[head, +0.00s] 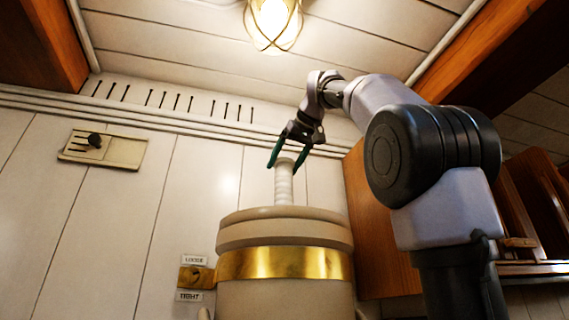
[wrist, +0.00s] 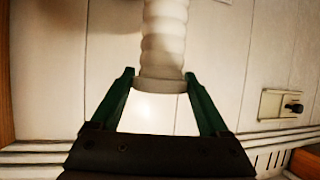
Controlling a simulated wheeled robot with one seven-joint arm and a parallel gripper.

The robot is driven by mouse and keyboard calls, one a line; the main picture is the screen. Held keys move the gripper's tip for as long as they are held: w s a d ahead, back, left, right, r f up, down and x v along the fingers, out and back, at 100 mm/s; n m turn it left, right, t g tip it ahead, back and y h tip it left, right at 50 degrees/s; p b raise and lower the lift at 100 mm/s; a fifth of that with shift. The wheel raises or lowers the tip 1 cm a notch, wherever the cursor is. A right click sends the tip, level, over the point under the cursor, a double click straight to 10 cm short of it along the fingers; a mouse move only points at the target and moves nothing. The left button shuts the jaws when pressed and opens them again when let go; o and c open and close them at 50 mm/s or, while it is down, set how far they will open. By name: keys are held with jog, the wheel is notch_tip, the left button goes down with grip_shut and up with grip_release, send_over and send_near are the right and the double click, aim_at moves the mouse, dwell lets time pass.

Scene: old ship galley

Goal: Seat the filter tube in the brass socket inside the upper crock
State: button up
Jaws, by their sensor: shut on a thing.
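The white ribbed filter tube (head: 284,187) stands about upright above the crock in the head view. My gripper (head: 286,165) comes from above and is shut on the tube's top end. In the wrist view the tube (wrist: 164,38) has a flat end collar between the green fingertips of my gripper (wrist: 160,77). The tan upper crock (head: 284,229) is seen from below its rim. The tube's lower end is hidden behind that rim, so I cannot tell how deep it reaches. The brass socket inside is hidden.
A brass band (head: 285,264) circles the crock, with a brass latch (head: 196,277) and labels reading "LOOSE" and "TIGHT" at left. A switch plate (head: 103,149) is on the panelled wall. A caged lamp (head: 273,22) hangs overhead. Wooden cabinets (head: 378,225) stand behind my arm.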

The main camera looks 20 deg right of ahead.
aim_at(289, 196)
jog(key=shift+s+f, duration=0.1)
jog(key=shift+f, duration=5.6)
jog(key=shift+s+f, duration=0.1)
jog(key=shift+f, duration=2.05)
jog(key=o, duration=1.4)
jog(key=shift+s+d, duration=0.1)
